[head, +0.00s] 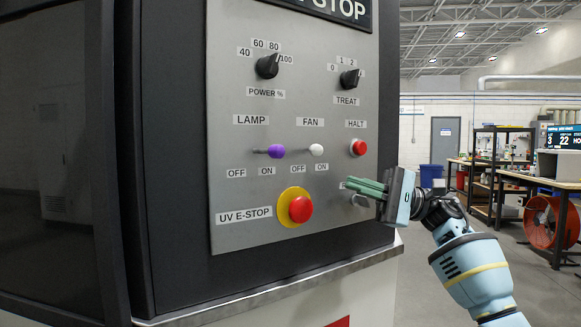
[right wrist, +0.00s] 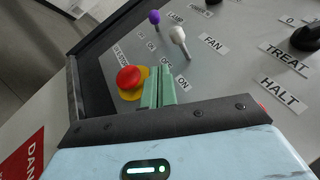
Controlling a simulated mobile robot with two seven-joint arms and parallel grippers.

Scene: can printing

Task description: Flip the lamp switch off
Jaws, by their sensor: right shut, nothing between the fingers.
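The lamp switch (head: 275,151) is a lever with a purple tip below the LAMP label on the grey control panel (head: 225,100). Its lever points right, toward the ON label. In the right wrist view the purple tip (right wrist: 154,17) shows near the top. My right gripper (head: 350,186) is shut and empty, in front of the panel's lower right, below the red HALT button and right of the lamp switch. Its green fingers (right wrist: 158,88) are together in the right wrist view, apart from the lamp switch. My left gripper is not in view.
The white-tipped fan switch (head: 316,150) stands just right of the lamp switch. The red UV E-STOP button (head: 300,209) on its yellow ring is below. The HALT button (head: 358,147) and two black knobs (head: 268,66) are also on the panel. A metal ledge (head: 270,287) runs underneath.

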